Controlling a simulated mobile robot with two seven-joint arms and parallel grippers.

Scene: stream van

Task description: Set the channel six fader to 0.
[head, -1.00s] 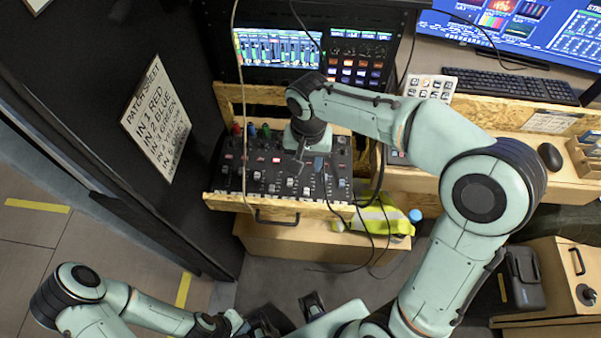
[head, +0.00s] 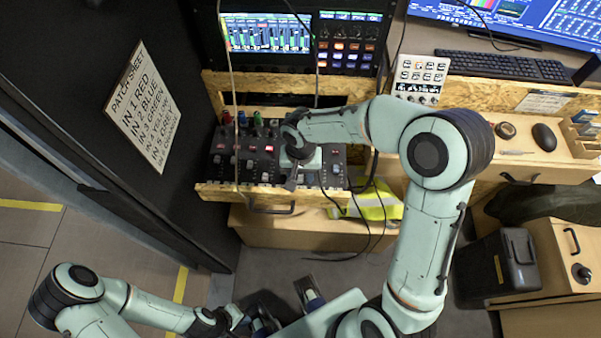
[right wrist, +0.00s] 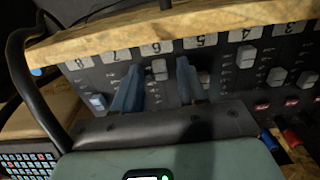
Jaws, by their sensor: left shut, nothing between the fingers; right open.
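The mixer (head: 228,163) is a dark panel with fader rows in a wooden drawer. My right gripper (head: 293,182) is over its right-hand part, pointing down. In the right wrist view, the white channel six fader cap (right wrist: 159,68) stands between the two blue fingers of the open right gripper (right wrist: 158,84), close to its number label. Whether either finger touches the cap cannot be told. My left gripper (head: 258,322) is shut and empty, low in the head view, away from the mixer.
The wooden front rail (head: 225,192) and its black handle (head: 271,208) border the mixer. Loose black cables hang at its right. The channel four cap (right wrist: 246,56) and channel eight cap (right wrist: 97,101) are nearby. A screen (head: 266,34) stands behind.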

